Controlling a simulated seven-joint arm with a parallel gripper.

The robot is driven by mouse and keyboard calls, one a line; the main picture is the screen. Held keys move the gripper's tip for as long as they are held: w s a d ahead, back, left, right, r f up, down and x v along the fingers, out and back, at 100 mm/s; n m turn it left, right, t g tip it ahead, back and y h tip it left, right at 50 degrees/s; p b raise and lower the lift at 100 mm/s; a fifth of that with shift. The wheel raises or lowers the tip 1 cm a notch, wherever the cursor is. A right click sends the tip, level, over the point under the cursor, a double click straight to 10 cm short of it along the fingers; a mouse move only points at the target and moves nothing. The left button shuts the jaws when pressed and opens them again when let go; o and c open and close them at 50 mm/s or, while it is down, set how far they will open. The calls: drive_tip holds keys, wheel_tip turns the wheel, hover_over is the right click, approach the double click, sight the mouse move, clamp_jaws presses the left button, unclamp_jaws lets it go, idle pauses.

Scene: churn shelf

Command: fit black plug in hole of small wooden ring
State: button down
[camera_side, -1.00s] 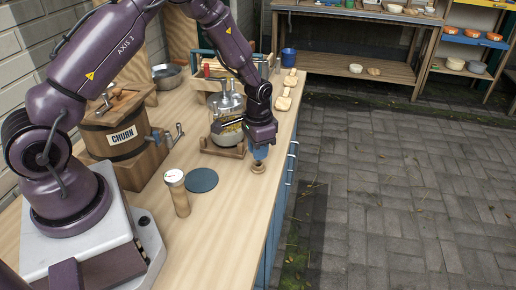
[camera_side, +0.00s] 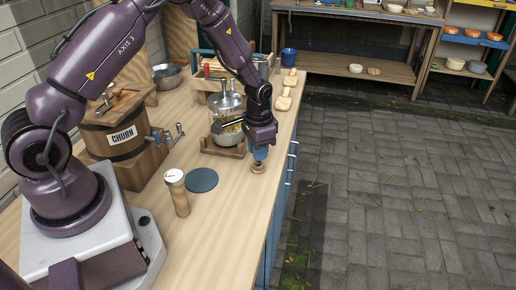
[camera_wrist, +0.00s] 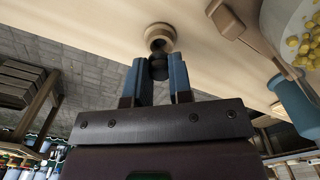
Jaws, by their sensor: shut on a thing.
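The small wooden ring (camera_side: 258,168) stands on the bench near its right edge. It also shows in the wrist view (camera_wrist: 159,36), with a dark hole in its middle. My gripper (camera_side: 260,153) points down just above the ring. In the wrist view, its two blue fingers (camera_wrist: 159,72) are shut on the black plug (camera_wrist: 158,66). The plug's dark end lies at the near side of the ring's hole in that view. I cannot tell whether the plug touches the ring or has entered the hole.
A glass jar on a wooden stand (camera_side: 223,149) is close left of my gripper. A dark round mat (camera_side: 202,180) and a capped wooden cylinder (camera_side: 178,192) stand nearer the front. A wooden churn (camera_side: 117,130) is at left. The bench is clear in front of the ring.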

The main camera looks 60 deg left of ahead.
drive_tip(key=shift+f, duration=1.15)
idle(0.4)
drive_tip(key=c, duration=0.9)
unclamp_jaws()
drive_tip(key=shift+c, duration=0.2)
drive_tip(key=c, duration=0.4)
drive_tip(key=shift+r, duration=0.1)
drive_tip(key=shift+r, duration=3.6)
